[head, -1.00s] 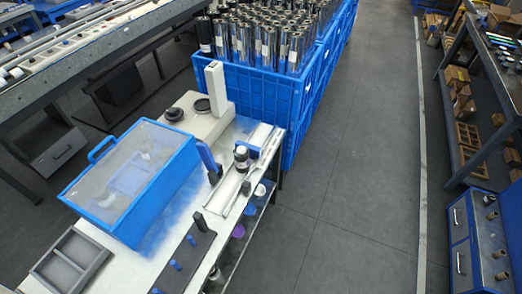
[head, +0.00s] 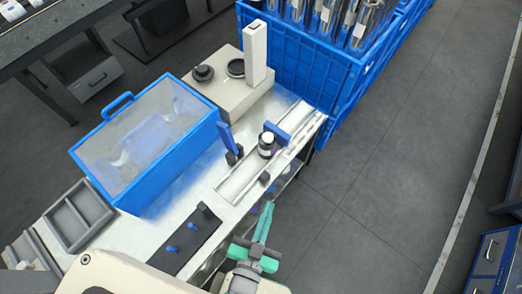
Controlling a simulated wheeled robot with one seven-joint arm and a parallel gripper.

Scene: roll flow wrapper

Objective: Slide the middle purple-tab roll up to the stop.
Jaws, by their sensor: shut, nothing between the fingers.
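My gripper (head: 266,212) is green and in front of the bench's right edge, its fingers together and pointing up the picture. It holds nothing. A short dark roll with a white top (head: 266,147) stands on the light rail (head: 243,183) along the bench's right side, well beyond my fingertips. A blue block (head: 277,133) is beside that roll; I cannot tell if it is the stop. No middle purple-tab roll can be made out now. The shelf under the bench edge is mostly hidden by the bench top and my arm, with only small bluish-purple bits showing.
A blue box with a clear lid (head: 150,130) stands on the bench, with a beige machine (head: 225,100) behind it. A dark strip with blue pegs (head: 186,243) and a grey tray (head: 78,216) are at the near left. Blue crates (head: 330,70) stand behind.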

